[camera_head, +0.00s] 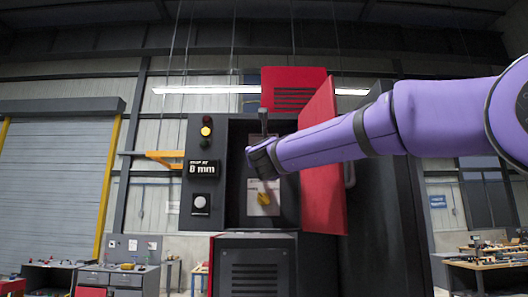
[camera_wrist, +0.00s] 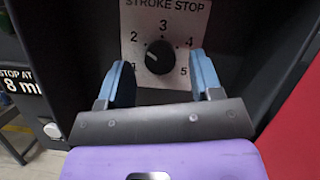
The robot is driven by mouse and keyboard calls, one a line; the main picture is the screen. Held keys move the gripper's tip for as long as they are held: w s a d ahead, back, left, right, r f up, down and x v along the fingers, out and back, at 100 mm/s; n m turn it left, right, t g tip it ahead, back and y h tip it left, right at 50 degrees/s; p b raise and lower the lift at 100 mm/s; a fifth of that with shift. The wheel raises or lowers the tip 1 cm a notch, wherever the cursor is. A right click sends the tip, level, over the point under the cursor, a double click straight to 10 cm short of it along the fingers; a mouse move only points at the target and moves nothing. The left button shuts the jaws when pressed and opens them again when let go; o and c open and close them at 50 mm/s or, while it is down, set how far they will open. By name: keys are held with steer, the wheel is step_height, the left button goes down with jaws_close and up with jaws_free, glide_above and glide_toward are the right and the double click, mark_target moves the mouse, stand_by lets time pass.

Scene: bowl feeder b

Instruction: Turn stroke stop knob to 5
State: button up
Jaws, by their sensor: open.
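The stroke stop knob (camera_wrist: 158,57) is round and black, on a white dial plate (camera_wrist: 190,18) marked STROKE STOP, in the wrist view. The numbers 2, 3, 4 and 5 are readable, and the 1 is partly hidden by the left finger. The knob's pale mark seems to point left, between 1 and 2. My gripper (camera_wrist: 159,66) is open, its two blue fingers below and to either side of the knob, with nothing between them. I cannot tell how far the fingertips are from the plate. In the head view my wrist covers the dial area.
A display (camera_head: 202,170) left of the recess reads 8 mm, below lamps (camera_head: 206,132) and above a round white button (camera_head: 200,202). A red door (camera_head: 322,190) stands open on the right. A yellow part (camera_head: 264,198) sits on a pale panel inside the dark cabinet.

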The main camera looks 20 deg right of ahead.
steer(key=shift+w+d+r, duration=0.15)
steer(key=shift+w+r, duration=0.1)
steer(key=shift+w, duration=0.25)
steer(key=c, duration=0.9)
